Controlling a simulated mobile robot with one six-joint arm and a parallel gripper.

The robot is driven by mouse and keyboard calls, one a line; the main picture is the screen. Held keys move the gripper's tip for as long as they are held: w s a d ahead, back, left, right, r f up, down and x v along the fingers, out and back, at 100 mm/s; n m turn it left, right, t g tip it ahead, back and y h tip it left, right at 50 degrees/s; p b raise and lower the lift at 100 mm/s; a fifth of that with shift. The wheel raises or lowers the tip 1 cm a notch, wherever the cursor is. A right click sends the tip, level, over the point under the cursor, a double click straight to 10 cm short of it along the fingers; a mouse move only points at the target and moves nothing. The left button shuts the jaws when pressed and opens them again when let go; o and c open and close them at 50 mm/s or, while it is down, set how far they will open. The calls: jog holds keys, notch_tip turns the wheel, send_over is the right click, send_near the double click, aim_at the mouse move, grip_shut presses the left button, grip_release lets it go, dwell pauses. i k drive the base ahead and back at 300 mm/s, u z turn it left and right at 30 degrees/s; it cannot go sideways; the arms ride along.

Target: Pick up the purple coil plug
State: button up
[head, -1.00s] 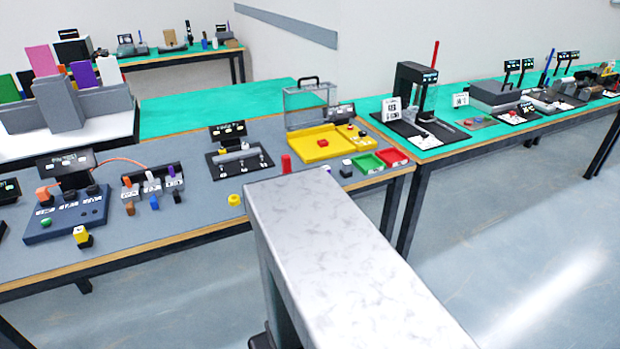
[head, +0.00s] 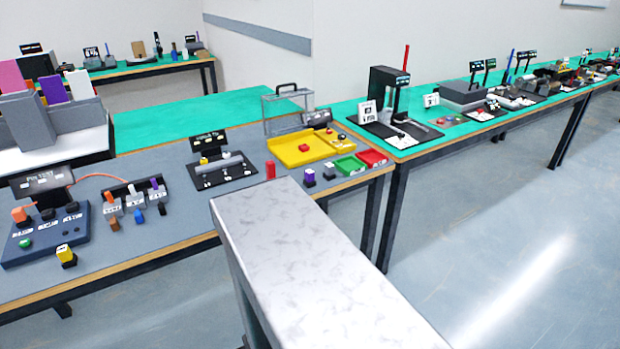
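A small purple plug on a black base (head: 309,177) stands upright on the grey-topped table near its front right edge, in the head view. Another purple-topped piece (head: 158,186) stands at the right end of a small dark rack, beside white and orange pieces. Both are small in the picture, and I cannot tell which one is the coil plug. My gripper is not in view.
A red cylinder (head: 270,170) stands left of the front purple plug. A small black block (head: 329,174), a green tray (head: 350,165) and a red tray (head: 372,158) lie to its right. A yellow tray (head: 289,157) is behind. Part of the table's front edge is hidden.

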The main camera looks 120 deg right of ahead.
aim_at(309, 174)
jog(key=z, duration=0.15)
jog(key=k, duration=0.2)
jog(key=z, duration=2.9)
jog(key=k, duration=0.55)
jog(key=u, duration=0.45)
jog(key=i, duration=0.1)
jog(key=z, duration=0.3)
